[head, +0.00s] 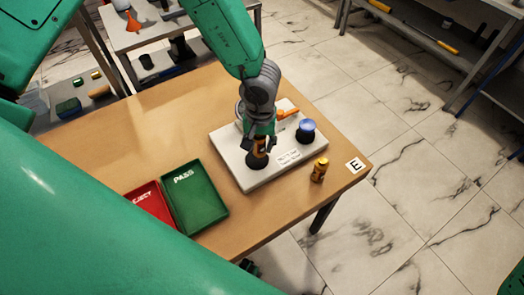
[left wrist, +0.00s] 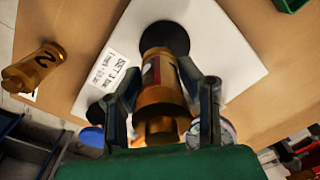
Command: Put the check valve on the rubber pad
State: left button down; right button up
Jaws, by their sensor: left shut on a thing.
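My left gripper (head: 261,144) is shut on a brass cylinder that I take for the check valve (head: 259,149), above the white board. In the left wrist view the valve (left wrist: 160,100) sits between the two dark fingers (left wrist: 160,80), with a dark, red and white marking on its side. The round black rubber pad (head: 257,164) lies on the board directly beneath the valve. It also shows in the left wrist view (left wrist: 166,36), past the valve's far end. I cannot tell whether valve and pad touch. My right gripper is not in view.
The white board (head: 236,168) also carries a blue knob (head: 306,127), an orange lever (head: 288,113) and a printed label (head: 289,157). A second brass fitting (head: 319,169) stands on the table beside it. Green PASS (head: 196,205) and red REJECT (head: 150,204) trays lie left.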

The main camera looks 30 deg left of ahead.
aim_at(261, 153)
pick_arm(q)
jog(key=a+f, duration=0.1)
jog(key=f, duration=0.1)
jog(key=a+f, duration=0.1)
jog(key=shift+s+a+f, duration=0.1)
jog(key=shift+f, duration=0.3)
jog(key=shift+d+r, duration=0.1)
jog(key=shift+d, duration=0.9)
jog(key=c, duration=1.2)
grip_release()
jog(key=shift+d, duration=0.2)
jog(key=shift+o, duration=0.5)
jog(key=shift+a, duration=0.7)
jog(key=shift+a+r, duration=0.15)
jog(key=shift+a, duration=0.1)
jog(key=r, duration=0.3)
jog(key=d+r, duration=0.1)
jog(key=r, duration=0.3)
jog(key=d+r, duration=0.1)
jog(key=r, duration=0.3)
jog(key=shift+p, duration=0.4)
jog(key=shift+a+r, duration=0.35)
jog(key=shift+a, duration=0.5)
jog(key=shift+d, duration=0.15)
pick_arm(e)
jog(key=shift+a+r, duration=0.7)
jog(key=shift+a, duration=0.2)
